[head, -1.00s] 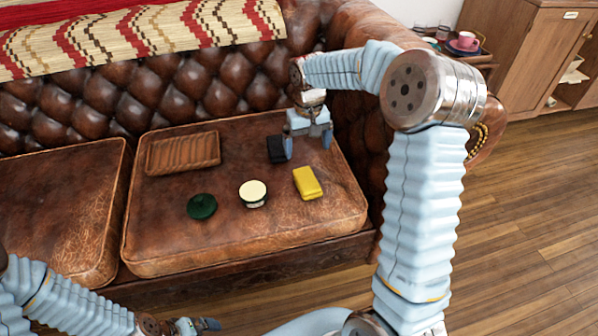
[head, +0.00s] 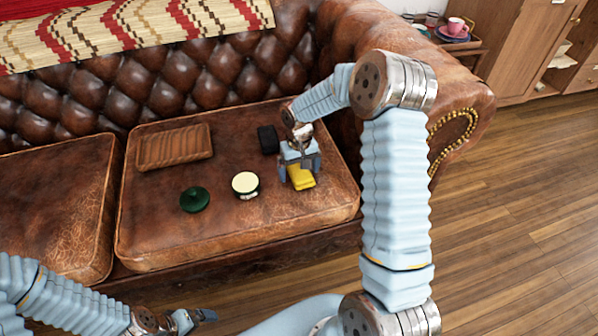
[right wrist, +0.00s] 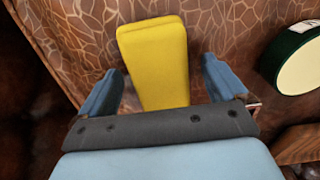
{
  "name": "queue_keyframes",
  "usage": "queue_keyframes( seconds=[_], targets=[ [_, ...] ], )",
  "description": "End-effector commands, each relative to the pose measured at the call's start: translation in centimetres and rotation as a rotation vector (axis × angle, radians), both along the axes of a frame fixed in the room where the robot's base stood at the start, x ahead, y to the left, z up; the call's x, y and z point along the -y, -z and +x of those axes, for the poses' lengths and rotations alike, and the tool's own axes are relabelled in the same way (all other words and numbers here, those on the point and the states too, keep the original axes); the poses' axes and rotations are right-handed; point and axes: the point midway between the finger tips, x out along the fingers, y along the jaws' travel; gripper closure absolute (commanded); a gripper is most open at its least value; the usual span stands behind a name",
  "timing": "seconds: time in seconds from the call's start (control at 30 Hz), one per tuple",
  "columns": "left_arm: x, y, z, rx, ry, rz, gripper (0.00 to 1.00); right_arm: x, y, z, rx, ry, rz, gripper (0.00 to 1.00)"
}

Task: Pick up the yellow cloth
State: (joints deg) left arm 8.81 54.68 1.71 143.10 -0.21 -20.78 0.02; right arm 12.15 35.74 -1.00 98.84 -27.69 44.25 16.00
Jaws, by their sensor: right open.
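The yellow cloth (head: 302,183) is a small folded block on the right part of the brown leather seat cushion. My right gripper (head: 299,175) is open above it and partly hides it in the head view. In the right wrist view the yellow cloth (right wrist: 155,60) lies between and beyond the two open fingers (right wrist: 165,85), with room on both sides. I cannot tell whether the fingers touch it. My left gripper (head: 200,318) is low at the front, off the sofa, and its fingers are too small to judge.
On the cushion (head: 260,235) are a cream-topped tin (head: 245,184), a dark green disc-shaped item (head: 194,199), a black block (head: 268,139) and a wooden tray (head: 174,147). The tin (right wrist: 302,62) is right of the cloth in the wrist view. The sofa arm (head: 450,85) rises at right.

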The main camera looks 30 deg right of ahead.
Motion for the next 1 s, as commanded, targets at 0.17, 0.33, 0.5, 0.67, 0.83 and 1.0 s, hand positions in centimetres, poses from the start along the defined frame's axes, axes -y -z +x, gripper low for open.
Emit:
queue_keyframes(
  seconds=[0.17,0.33,0.5,0.67,0.83,1.0],
  targets=[
    [0.0,0.0,0.0,0.000,0.000,0.000,0.00,0.0,0.1,0.0,0.000,0.000,0.000,0.01],
    [0.0,0.0,0.0,0.000,0.000,0.000,0.00,0.0,0.0,0.0,0.000,0.000,0.000,0.24],
    [0.0,0.0,0.0,0.000,0.000,0.000,0.00,0.0,0.0,0.0,0.000,0.000,0.000,0.50],
    [0.0,0.0,0.0,0.000,0.000,0.000,0.00,0.0,0.0,0.0,0.001,0.000,0.000,0.56],
    [0.0,0.0,0.0,0.000,0.000,0.000,0.00,0.0,-0.2,0.0,0.002,0.000,0.000,0.57],
    [0.0,0.0,0.0,0.000,0.000,0.000,0.00,0.0,-1.7,0.1,0.003,0.000,-0.001,0.57]
  ],
)
